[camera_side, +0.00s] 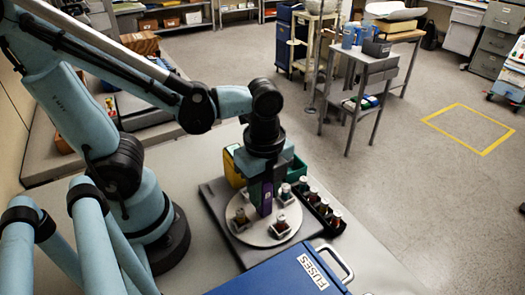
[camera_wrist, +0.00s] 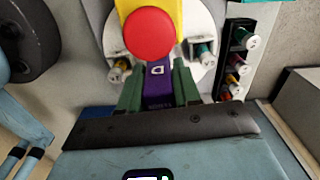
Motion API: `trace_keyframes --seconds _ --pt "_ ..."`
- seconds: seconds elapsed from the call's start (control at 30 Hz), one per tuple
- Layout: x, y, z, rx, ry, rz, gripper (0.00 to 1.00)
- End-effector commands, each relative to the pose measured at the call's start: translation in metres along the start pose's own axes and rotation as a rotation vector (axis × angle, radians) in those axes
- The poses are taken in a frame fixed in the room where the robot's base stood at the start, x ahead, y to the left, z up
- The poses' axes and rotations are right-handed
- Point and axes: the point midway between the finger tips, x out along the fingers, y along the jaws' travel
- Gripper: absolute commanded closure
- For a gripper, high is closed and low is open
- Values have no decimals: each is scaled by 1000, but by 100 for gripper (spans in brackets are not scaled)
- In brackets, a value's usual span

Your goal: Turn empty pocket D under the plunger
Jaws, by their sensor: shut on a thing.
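A pale round turntable (camera_side: 262,235) sits on a dark base and carries vials in small pockets, among them a front-left vial (camera_side: 241,217) and a front-right vial (camera_side: 281,222). My gripper (camera_side: 263,190) points down over it, shut on an upright purple piece. In the wrist view, my green fingers (camera_wrist: 158,82) flank this purple piece (camera_wrist: 157,92), marked D. A red disc on a yellow part (camera_wrist: 149,34), perhaps the plunger, stands beyond it and covers part of the turntable. The inside of pocket D is hidden.
A dark rack of capped vials (camera_side: 323,207) stands right of the turntable. A green bin (camera_side: 297,168) and a yellow part (camera_side: 232,167) are behind my gripper. A blue case labelled FUSES (camera_side: 275,272) lies at the front.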

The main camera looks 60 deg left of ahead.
Motion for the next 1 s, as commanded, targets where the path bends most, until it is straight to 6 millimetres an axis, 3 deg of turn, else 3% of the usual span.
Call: trace_keyframes --seconds 0.87,0.9,1.0 --pt "0 0 -1 78 2 0 100" --pt "0 0 -1 78 2 0 62" --pt "0 0 -1 78 2 0 62"
